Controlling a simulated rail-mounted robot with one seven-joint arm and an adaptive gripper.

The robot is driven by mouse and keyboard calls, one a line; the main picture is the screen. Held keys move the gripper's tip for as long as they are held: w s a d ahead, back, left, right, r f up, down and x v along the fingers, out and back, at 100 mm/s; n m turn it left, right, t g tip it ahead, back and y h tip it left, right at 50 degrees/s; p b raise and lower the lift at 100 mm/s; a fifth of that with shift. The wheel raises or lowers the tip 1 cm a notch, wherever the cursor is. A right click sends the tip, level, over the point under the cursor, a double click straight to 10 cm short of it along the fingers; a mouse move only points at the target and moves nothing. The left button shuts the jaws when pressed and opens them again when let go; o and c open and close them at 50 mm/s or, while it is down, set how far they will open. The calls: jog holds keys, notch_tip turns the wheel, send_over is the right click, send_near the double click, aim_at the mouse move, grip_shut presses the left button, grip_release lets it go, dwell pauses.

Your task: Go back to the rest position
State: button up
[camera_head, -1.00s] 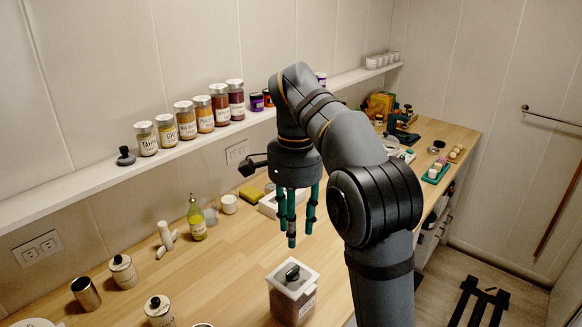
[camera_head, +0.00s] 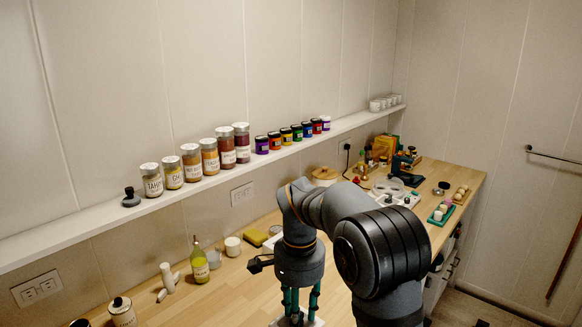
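My gripper (camera_head: 301,307) hangs at the lower middle of the head view and points down, with its teal fingers spread apart. No object is seen held between them. The fingertips are near the bottom edge, in front of the white top of a container (camera_head: 275,322) on the counter. I cannot tell whether they touch it. My arm is bent, with its elbow to the right of the gripper.
The wooden counter (camera_head: 232,287) holds a yellow-green bottle (camera_head: 200,264), a white cup (camera_head: 233,246) and a labelled canister (camera_head: 122,312) at left. A wall shelf (camera_head: 95,232) carries several jars. More items crowd the counter's far right, including a green tray (camera_head: 440,215).

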jog(key=shift+r, duration=0.15)
notch_tip(320, 180, up, 11)
notch_tip(320, 180, down, 12)
jog(key=shift+s+r, duration=0.1)
jog(key=shift+r, duration=0.1)
jog(key=shift+r+n+p, duration=0.4)
jog(key=shift+n+p, duration=0.35)
jog(key=shift+n, duration=0.15)
jog(key=n+p, duration=0.2)
jog(key=n, duration=0.2)
jog(key=shift+d+n, duration=0.1)
jog(key=shift+n, duration=0.2)
jog(key=n+p, duration=0.1)
jog(key=n, duration=0.1)
jog(key=n+p, duration=0.1)
jog(key=n, duration=0.1)
jog(key=shift+w+p, duration=0.3)
jog(key=shift+p, duration=0.05)
jog(key=shift+f+n+p, duration=0.2)
jog(key=shift+n+p, duration=0.4)
jog(key=shift+n, duration=0.7)
